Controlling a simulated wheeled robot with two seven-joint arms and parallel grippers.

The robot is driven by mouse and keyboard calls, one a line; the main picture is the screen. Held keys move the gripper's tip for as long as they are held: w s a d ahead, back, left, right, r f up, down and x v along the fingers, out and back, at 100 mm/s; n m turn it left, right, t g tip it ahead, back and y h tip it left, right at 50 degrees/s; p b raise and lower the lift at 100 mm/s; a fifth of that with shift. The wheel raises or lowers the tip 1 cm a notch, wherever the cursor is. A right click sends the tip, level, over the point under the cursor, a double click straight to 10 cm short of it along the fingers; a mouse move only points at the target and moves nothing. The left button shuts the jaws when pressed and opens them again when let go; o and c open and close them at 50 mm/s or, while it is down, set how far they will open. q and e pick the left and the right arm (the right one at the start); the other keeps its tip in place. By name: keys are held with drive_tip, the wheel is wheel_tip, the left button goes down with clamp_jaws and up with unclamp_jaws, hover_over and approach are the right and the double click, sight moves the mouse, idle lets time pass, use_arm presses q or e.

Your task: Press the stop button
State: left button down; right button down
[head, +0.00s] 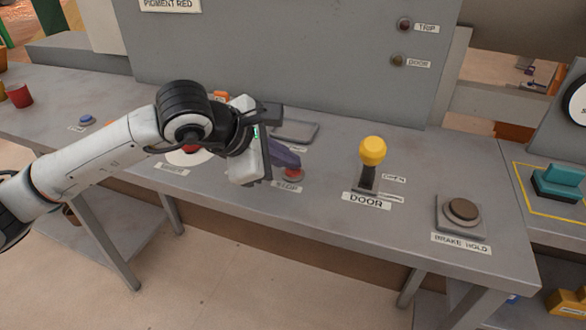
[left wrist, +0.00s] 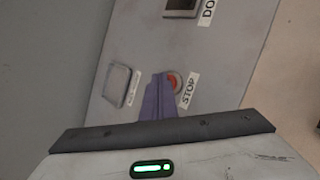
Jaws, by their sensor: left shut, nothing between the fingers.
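The red stop button (head: 293,174) sits on the grey bench top above its STOP label (head: 287,187). My left gripper (head: 290,160) is shut and empty, with its purple fingers just above and beside the button in the head view. In the left wrist view the purple fingers (left wrist: 158,97) overlap the left part of the red button (left wrist: 172,81), which lies beside the STOP label (left wrist: 188,88). I cannot tell whether the fingertips touch the button. My right gripper is in neither view.
A yellow-knobbed DOOR lever (head: 372,152) stands right of the stop button. A brown BRAKE HOLD button (head: 462,210) is farther right. A grey rectangular frame (head: 296,131) lies behind the gripper, and a blue button (head: 87,119) is at the left. The upright panel (head: 300,60) rises behind.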

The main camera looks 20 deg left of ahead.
sight(288, 174)
use_arm(q)
drive_tip(key=shift+f, duration=0.1)
idle(0.3)
drive_tip(key=shift+r+p, duration=0.35)
drive_tip(key=shift+r, duration=0.55)
drive_tip(key=shift+r, duration=0.1)
wheel_tip(288, 174, up, 5)
drive_tip(key=shift+f+p, duration=0.1)
drive_tip(key=shift+p, duration=1.15)
drive_tip(key=shift+s+f, duration=0.1)
